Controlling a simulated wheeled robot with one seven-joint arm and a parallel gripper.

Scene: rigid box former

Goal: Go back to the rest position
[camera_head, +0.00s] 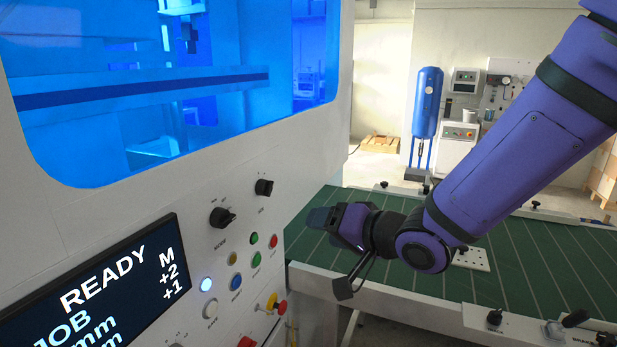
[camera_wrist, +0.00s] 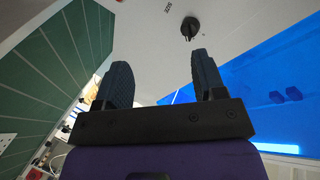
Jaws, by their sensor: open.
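My gripper (camera_head: 322,217) is at the end of my purple arm in the head view, in front of the machine's control panel (camera_head: 235,240) and above the green conveyor (camera_head: 530,255). In the wrist view my gripper (camera_wrist: 160,82) shows two dark ribbed fingers standing apart with nothing between them. Past the fingers is the white machine face with a black knob (camera_wrist: 189,28). The fingertips look apart from the panel. In the head view they are dark and partly hard to make out.
The box former has a blue window (camera_head: 180,80) and a screen (camera_head: 105,290) reading READY. Its panel carries black knobs (camera_head: 222,217), coloured buttons and a red-and-yellow switch (camera_head: 275,305). Clamps line the conveyor rails. A blue tank (camera_head: 427,103) and a wooden pallet (camera_head: 380,143) stand behind.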

